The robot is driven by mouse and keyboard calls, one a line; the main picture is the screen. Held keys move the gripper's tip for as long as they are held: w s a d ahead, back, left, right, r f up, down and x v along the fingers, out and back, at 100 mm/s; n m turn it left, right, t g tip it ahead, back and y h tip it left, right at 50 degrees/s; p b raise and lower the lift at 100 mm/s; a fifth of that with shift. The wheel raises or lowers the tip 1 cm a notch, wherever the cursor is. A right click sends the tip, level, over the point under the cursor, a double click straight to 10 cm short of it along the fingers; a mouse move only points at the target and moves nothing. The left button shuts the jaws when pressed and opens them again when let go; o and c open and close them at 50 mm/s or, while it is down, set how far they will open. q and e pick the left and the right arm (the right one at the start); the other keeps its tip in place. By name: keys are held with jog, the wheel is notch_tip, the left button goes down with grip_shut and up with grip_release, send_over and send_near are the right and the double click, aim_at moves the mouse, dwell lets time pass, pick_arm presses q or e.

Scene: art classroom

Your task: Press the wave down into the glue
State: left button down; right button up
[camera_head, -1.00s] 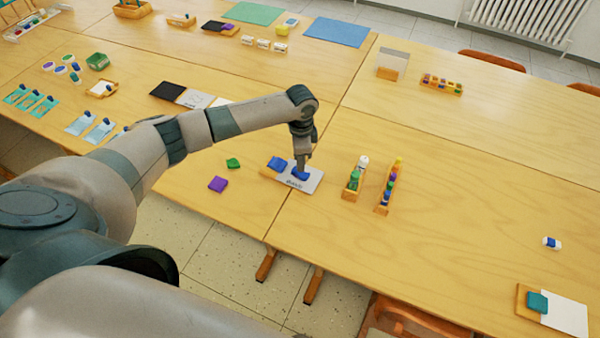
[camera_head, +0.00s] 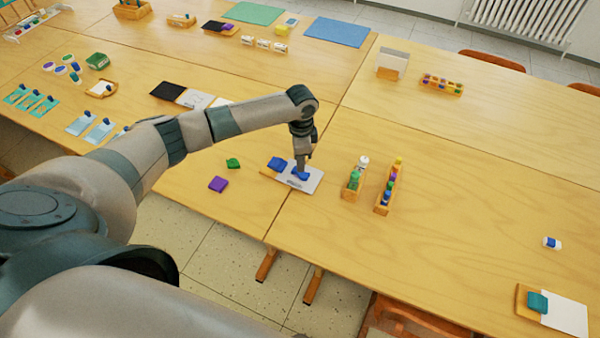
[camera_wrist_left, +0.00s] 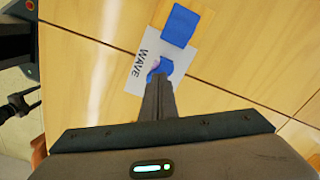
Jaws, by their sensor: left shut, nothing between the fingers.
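The wave (camera_head: 299,175) is a small blue piece on a white card (camera_head: 313,181) that lies on a wooden board. In the left wrist view the card (camera_wrist_left: 137,82) carries the word WAVE, and the blue wave (camera_wrist_left: 161,68) lies beside that word, partly hidden by the fingers. My left gripper (camera_head: 301,168) points down with shut, empty fingers at the wave. It also shows in the left wrist view (camera_wrist_left: 158,82). Its tips look to be on or just above the wave; I cannot tell if they touch. Any glue under the wave is hidden. My right gripper is not in view.
A blue block (camera_head: 276,163) sits on the board's left part, beside the card. A green piece (camera_head: 233,163) and a purple piece (camera_head: 218,184) lie to the left. Two wooden racks of bottles (camera_head: 354,182) (camera_head: 385,197) stand close on the right. The right table is mostly clear.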

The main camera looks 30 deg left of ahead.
pick_arm(q)
jog(key=shift+f+b, duration=0.3)
jog(key=shift+f, duration=0.4)
dwell(1.5)
jog(key=shift+r, duration=0.15)
notch_tip(320, 180, up, 7)
jog(key=p, duration=0.7)
dwell(0.5)
dwell(0.5)
